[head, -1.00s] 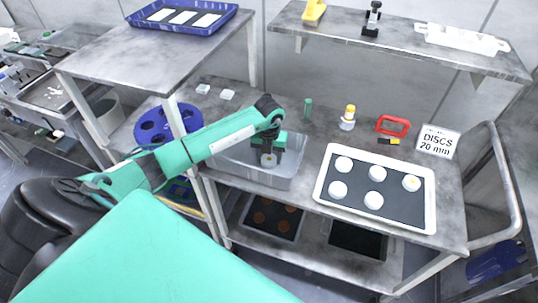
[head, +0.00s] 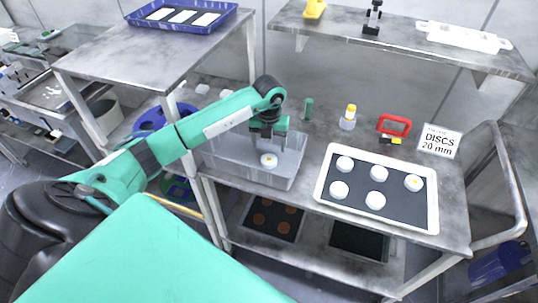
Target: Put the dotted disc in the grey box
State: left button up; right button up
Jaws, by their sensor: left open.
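A white disc with a yellow mark (head: 268,160) lies inside the grey box (head: 283,183), near its middle. My left gripper (head: 267,138) is open just above that disc and apart from it, over the box. Several white discs lie on the dark mat of the white tray (head: 433,215) to the right; one of them, at the tray's upper right (head: 413,183), also bears a small yellow mark. I cannot tell the marks' exact patterns. My right gripper is not in view.
A bottle with a yellow cap (head: 348,118), a red frame (head: 394,126) and a sign reading "DISCS 20 mm" (head: 438,141) stand behind the tray. A green cylinder (head: 307,108) stands behind the box. A shelf (head: 400,38) overhangs the back.

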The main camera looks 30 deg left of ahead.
pick_arm(q)
notch_tip(320, 180, up, 6)
jog(key=shift+f+b, duration=0.1)
jog(key=shift+b, duration=0.4)
